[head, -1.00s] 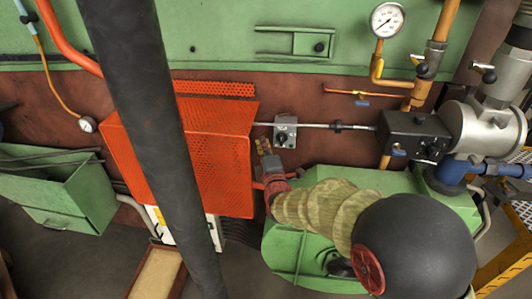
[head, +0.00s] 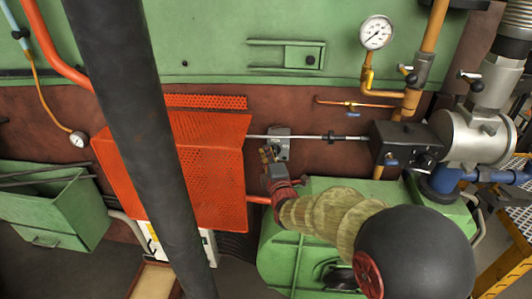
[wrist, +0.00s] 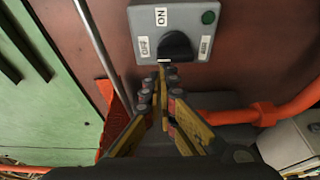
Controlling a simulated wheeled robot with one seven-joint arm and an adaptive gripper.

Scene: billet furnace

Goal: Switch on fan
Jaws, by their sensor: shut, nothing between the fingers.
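A grey switch box (head: 281,143) with a black rotary knob is mounted on the red-brown wall in the head view, partly covered by my gripper. A white mark on the knob points down in that picture, toward my fingers. My gripper (wrist: 163,70) is shut and empty, its tips at the knob's lower edge. I cannot tell whether they touch it. It also shows in the head view (head: 266,153). No fan is clearly visible.
An orange perforated guard (head: 215,160) stands just left of the gripper. A thin metal conduit (head: 310,137) runs from the box to a black control box (head: 408,143) on the right. An orange pipe (wrist: 290,108) passes near the gripper in the wrist view.

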